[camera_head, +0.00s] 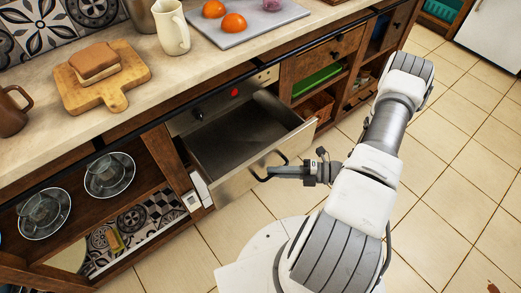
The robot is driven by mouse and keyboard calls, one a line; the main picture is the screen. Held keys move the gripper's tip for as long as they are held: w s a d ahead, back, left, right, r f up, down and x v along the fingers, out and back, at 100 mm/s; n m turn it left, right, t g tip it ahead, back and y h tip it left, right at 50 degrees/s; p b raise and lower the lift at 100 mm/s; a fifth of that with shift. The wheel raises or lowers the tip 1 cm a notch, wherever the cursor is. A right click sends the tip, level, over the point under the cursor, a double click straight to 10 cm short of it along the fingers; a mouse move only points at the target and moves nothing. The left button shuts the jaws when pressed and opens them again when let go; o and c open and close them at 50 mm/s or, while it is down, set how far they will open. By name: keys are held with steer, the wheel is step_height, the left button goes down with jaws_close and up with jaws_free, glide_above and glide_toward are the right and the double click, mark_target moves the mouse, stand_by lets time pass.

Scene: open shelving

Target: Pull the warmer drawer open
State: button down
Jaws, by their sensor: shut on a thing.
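The warmer drawer (226,185) is a metal drawer under the counter, and it stands pulled out with its empty-looking inside showing. Its front has a dark bar handle (265,178). My gripper (274,173) reaches in from the right and is shut on the handle. The fingertips are small and partly merge with the handle in the picture. The metal panel (255,85) above the drawer has a red light and a dark knob.
Open shelves with glass dishes (108,176) lie to the left. A wooden drawer (325,52) is to the right. The tiled floor (450,170) is clear.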

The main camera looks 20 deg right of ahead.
steer(key=s+d, duration=0.2)
steer(key=s, duration=0.4)
steer(key=c, duration=0.9)
jaws_free()
steer(key=p+v, duration=0.2)
steer(key=v, duration=1.5)
steer(key=shift+s+d, duration=0.1)
steer(key=shift+d, duration=0.05)
steer(key=shift+r, duration=0.1)
